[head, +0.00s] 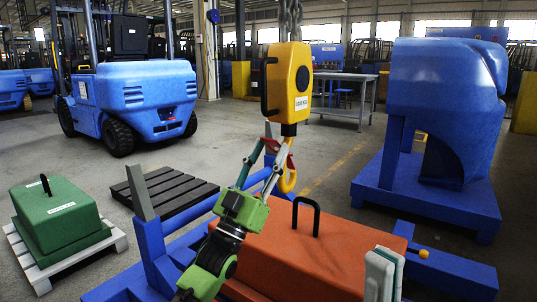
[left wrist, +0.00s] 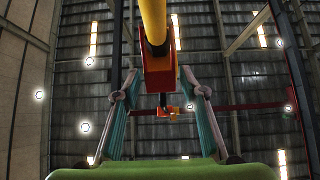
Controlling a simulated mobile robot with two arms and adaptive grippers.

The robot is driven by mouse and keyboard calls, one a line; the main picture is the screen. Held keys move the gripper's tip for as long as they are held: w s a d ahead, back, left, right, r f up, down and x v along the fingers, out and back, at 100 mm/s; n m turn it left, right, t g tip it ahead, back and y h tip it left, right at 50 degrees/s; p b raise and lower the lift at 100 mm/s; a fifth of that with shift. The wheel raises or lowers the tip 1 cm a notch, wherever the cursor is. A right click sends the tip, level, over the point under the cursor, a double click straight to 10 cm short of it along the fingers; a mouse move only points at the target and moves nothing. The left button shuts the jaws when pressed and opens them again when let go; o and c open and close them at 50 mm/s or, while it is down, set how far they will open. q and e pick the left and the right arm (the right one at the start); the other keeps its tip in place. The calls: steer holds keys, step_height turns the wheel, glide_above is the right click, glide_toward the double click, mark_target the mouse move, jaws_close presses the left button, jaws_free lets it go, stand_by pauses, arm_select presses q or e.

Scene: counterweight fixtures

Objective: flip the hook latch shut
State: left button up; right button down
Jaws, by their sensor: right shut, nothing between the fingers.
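The yellow hoist block (head: 289,82) hangs from a chain, with the yellow hook (head: 288,182) below it. A red part, apparently the latch (head: 290,162), shows at the hook, partly hidden by a finger. The left wrist view shows a yellow bar of the hook (left wrist: 153,22) and the red part (left wrist: 160,78) between my fingers. My left gripper (head: 275,147) is open, just under the block, with one finger on each side of the hook; gaps show on both sides. Whether the latch is shut is unclear. My right gripper (head: 381,272) is shut and empty at lower right, partly cut off.
An orange counterweight (head: 300,250) with a black handle lies in a blue frame (head: 150,240) below the hook. A green counterweight (head: 60,220) sits on a white pallet at left. A black pallet (head: 165,190), a forklift (head: 135,95) and a large blue casting (head: 440,90) stand behind.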

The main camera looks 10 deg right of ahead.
arm_select(q)
steer(key=v, duration=1.2)
stand_by(0.3)
